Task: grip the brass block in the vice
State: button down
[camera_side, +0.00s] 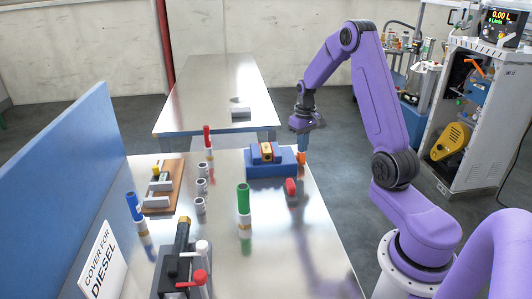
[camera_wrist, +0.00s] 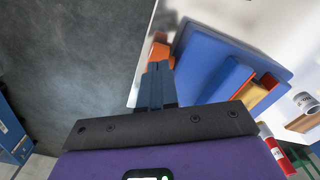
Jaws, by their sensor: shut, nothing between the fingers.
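The blue vice (camera_side: 272,170) stands at the far right part of the near metal table. It also shows in the wrist view (camera_wrist: 208,62).
A red piece (camera_side: 291,187) lies in front of the vice. Green (camera_side: 243,200), red (camera_side: 207,137) and blue (camera_side: 134,207) capped cylinders stand to the left, with grey cups (camera_side: 201,187) between. A black fixture with a brass stem (camera_side: 183,235) stands in front. A blue panel (camera_side: 70,180) borders the left.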

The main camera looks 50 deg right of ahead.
jog(key=shift+f, duration=0.6)
jog(key=shift+w+d, duration=0.35)
dwell(1.0)
jog(key=shift+f, duration=0.25)
dwell(0.5)
jog(key=shift+w+d+r, duration=0.15)
jog(key=shift+w+d, duration=0.3)
jog(key=shift+w, duration=0.1)
dwell(0.6)
dwell(0.3)
jog(key=shift+d+r, duration=0.1)
jog(key=shift+r, duration=0.75)
jog(key=shift+s+a, duration=0.9)
